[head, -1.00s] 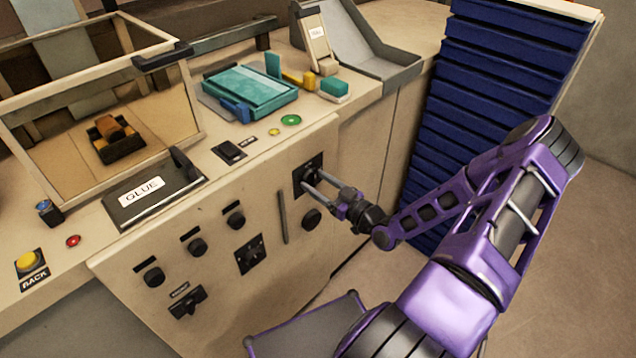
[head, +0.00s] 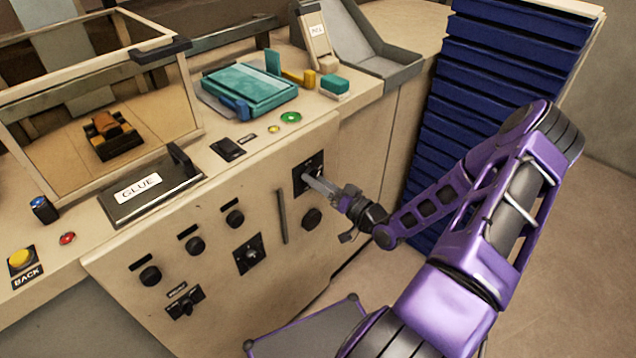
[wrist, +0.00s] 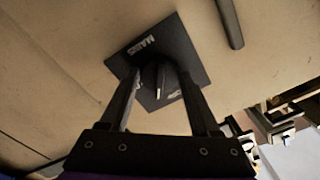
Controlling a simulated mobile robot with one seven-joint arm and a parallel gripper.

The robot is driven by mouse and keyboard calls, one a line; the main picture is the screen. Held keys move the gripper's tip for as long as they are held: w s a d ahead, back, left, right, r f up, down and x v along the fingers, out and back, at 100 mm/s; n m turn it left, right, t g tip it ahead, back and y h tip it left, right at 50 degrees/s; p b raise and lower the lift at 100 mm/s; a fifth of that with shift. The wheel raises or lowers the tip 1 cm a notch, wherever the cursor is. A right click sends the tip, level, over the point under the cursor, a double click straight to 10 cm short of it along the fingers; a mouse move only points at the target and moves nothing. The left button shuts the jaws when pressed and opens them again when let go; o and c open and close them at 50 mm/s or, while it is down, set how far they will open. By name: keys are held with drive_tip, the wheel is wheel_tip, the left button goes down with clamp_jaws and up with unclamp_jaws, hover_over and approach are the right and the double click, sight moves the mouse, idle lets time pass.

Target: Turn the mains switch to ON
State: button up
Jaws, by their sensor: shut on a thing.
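The mains switch plate (head: 316,160) is a dark square on the upper right of the machine's sloping front panel. In the wrist view the plate (wrist: 168,32) shows the word MAINS, turned nearly upside down. My gripper (head: 310,179) reaches the plate from the right. In the wrist view its two fingers (wrist: 158,80) stand on either side of the dark switch knob (wrist: 151,76) and are shut on it. The fingers partly hide the knob, and I cannot read its position or the other marking clearly.
A round black knob (head: 311,219) sits just below the switch, and a vertical bar handle (head: 282,217) is to its left. More knobs are further left. A blue slatted stack (head: 470,110) stands right of the machine, behind my arm.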

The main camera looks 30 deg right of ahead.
drive_tip(key=m, duration=1)
drive_tip(key=shift+p, duration=0.3)
drive_tip(key=shift+m, duration=0.4)
drive_tip(key=o, duration=1.4)
drive_tip(key=shift+r, duration=0.1)
drive_tip(key=shift+c, duration=0.2)
drive_tip(key=shift+s, duration=0.1)
drive_tip(key=v, duration=1.7)
drive_tip(key=shift+s, duration=0.15)
